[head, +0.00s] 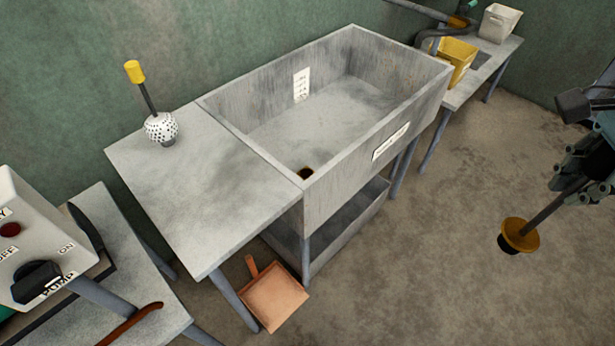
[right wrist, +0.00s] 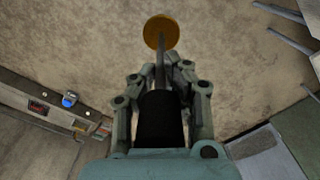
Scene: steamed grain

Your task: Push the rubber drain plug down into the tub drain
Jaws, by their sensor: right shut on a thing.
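My right gripper (head: 572,187) is at the right edge of the head view, over the floor and well apart from the tub. It is shut on the thin rod of the drain plug (head: 519,235). The plug has an orange-yellow disc with a black part under it and hangs tilted at the rod's end. In the right wrist view the disc (right wrist: 161,32) shows beyond the fingers (right wrist: 163,78). The grey tub (head: 268,75) looks empty, with a dark drain hole (head: 305,174) in its near corner. My left gripper is not in view.
A grey side table (head: 190,195) adjoins the tub, bearing a spotted ball with a yellow-topped stick (head: 161,128). A pump switch box (head: 35,235) stands lower left. A dustpan-like orange thing (head: 273,297) lies below. A yellow bin (head: 457,62) stands behind. Floor at right is clear.

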